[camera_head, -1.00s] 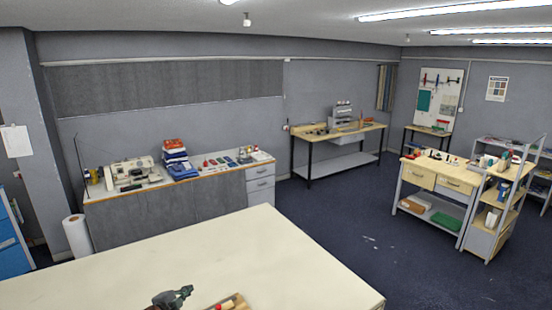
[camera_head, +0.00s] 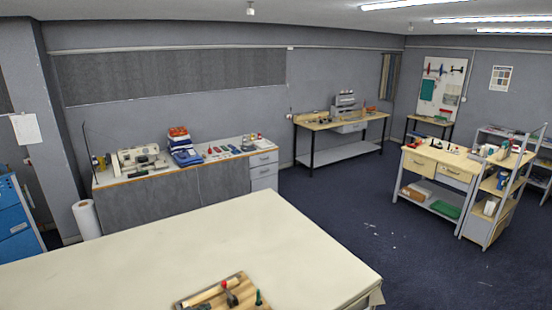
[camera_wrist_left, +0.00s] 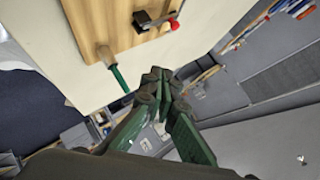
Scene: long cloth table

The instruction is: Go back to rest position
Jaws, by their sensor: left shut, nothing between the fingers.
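My left gripper (camera_wrist_left: 163,88) shows in the left wrist view with its dark green and black fingers closed together and nothing between them. It appears in the air, apart from the wooden board (camera_wrist_left: 88,33). In the head view only small dark bits, possibly its tip, show at the bottom edge beside the board (camera_head: 214,292). The board lies on the cream table (camera_head: 130,262) and carries a dark metal piece with a red knob (camera_wrist_left: 158,21). A green-handled tool (camera_wrist_left: 118,77) is at the board's edge. My right gripper is not in view.
The cream table top is bare around the board. Behind it stand a grey cabinet (camera_head: 150,205) with a sewing machine, a workbench (camera_head: 340,121) and a wooden bench with drawers (camera_head: 440,172). Blue floor (camera_head: 345,215) is open between them.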

